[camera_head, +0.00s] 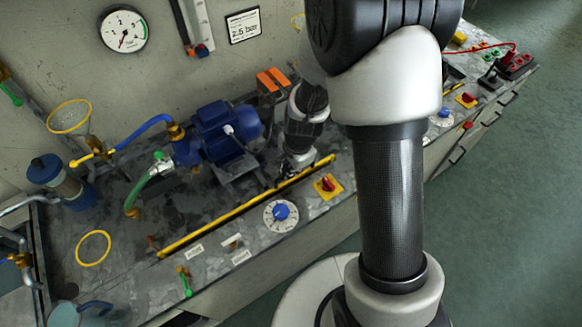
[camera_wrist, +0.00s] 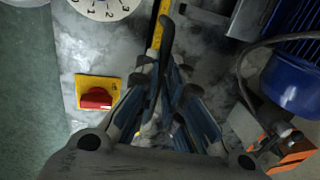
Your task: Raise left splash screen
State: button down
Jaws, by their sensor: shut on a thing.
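The left splash screen's yellow edge bar (camera_head: 235,213) runs low along the front of the bench, with dark marks on it. In the wrist view the bar (camera_wrist: 156,38) passes beneath my fingers. My gripper (camera_head: 284,180) is down at the bar, toward its right end. In the wrist view my gripper (camera_wrist: 165,85) has its fingers closed together at the bar, shut on the screen's edge. The fingers hide the exact contact. A clear pane cannot be made out.
A blue pump motor (camera_head: 222,132) stands close behind my gripper. A blue-knobbed dial (camera_head: 281,215) and a red switch on a yellow plate (camera_head: 328,186) lie in front of the bar. A green hose (camera_head: 140,190) and a yellow ring (camera_head: 93,248) are at left.

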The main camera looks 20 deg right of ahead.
notch_tip(320, 180, up, 24)
jog(key=p, duration=2.2)
jog(key=shift+r+p, duration=0.25)
jog(key=shift+p, duration=0.05)
jog(key=c, duration=1.7)
grip_release()
jog(key=shift+f, duration=0.1)
jog(key=r, duration=0.4)
jog(key=s+r, duration=0.1)
jog(key=r, duration=0.3)
jog(key=s+r, duration=0.1)
jog(key=r, duration=0.2)
jog(key=shift+s+d+r, duration=0.15)
jog(key=shift+d+r, duration=0.2)
jog(key=shift+r, duration=0.05)
